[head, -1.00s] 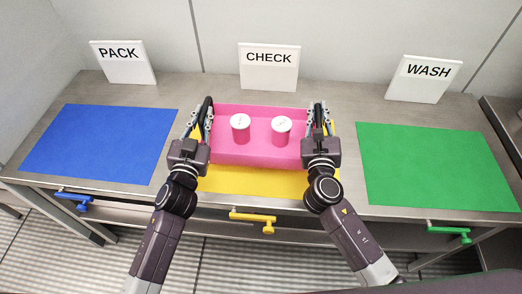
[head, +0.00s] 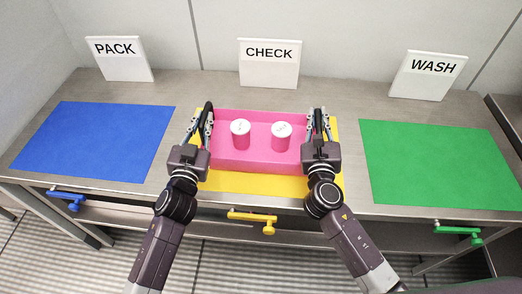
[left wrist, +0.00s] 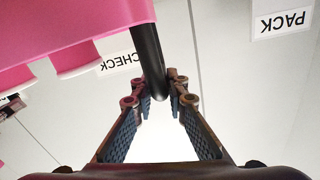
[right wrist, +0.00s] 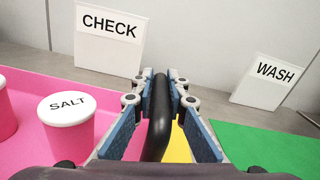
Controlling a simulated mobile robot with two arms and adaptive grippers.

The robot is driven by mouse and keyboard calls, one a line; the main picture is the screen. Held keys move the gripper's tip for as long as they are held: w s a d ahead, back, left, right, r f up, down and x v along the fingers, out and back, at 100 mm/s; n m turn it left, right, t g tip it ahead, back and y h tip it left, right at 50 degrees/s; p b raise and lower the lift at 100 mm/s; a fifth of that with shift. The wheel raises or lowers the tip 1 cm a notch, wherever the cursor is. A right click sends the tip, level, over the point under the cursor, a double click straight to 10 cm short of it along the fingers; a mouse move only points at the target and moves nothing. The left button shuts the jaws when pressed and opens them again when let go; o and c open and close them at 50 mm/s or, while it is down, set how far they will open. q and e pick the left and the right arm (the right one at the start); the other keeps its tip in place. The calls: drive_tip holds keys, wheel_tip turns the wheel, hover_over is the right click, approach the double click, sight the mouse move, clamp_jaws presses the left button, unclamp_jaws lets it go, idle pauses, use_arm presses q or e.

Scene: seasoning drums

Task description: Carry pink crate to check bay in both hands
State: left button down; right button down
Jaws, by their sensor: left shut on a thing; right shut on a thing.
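The pink crate (head: 258,165) is level over the yellow mat (head: 245,185) in front of the CHECK sign (head: 269,62). I cannot tell whether its base touches the mat. Two pink drums with white lids, a left one (head: 241,139) and a right one (head: 281,141), stand upright inside. My left gripper (head: 205,120) is shut on the crate's black left handle (left wrist: 148,60). My right gripper (head: 318,120) is shut on the black right handle (right wrist: 158,115). In the right wrist view one drum (right wrist: 68,120) reads SALT.
A blue mat (head: 95,140) lies to the left by the PACK sign (head: 119,60). A green mat (head: 440,165) lies to the right by the WASH sign (head: 428,76). Blue (head: 68,198), yellow (head: 252,218) and green (head: 458,231) handles stick out along the counter's front.

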use_arm(q)
drive_tip(key=shift+d+f, duration=0.2)
drive_tip(key=shift+f, duration=0.05)
use_arm(e)
drive_tip(key=shift+a+f, duration=0.15)
drive_tip(key=shift+f, duration=0.15)
use_arm(q)
drive_tip(key=c, duration=1.9)
unclamp_jaws()
drive_tip(key=shift+c, duration=0.2)
use_arm(e)
drive_tip(key=c, duration=1.9)
unclamp_jaws()
drive_tip(key=shift+r, duration=0.1)
drive_tip(key=shift+c, duration=0.2)
use_arm(q)
drive_tip(key=shift+o, duration=0.2)
drive_tip(key=shift+s+a, duration=0.1)
use_arm(e)
drive_tip(key=shift+o, duration=0.2)
drive_tip(key=shift+s, duration=0.1)
use_arm(q)
drive_tip(key=s+a, duration=0.1)
drive_tip(key=s, duration=1)
drive_tip(key=shift+s+a, duration=0.4)
use_arm(e)
drive_tip(key=s+a, duration=0.1)
drive_tip(key=s, duration=1.1)
drive_tip(key=shift+a, duration=0.2)
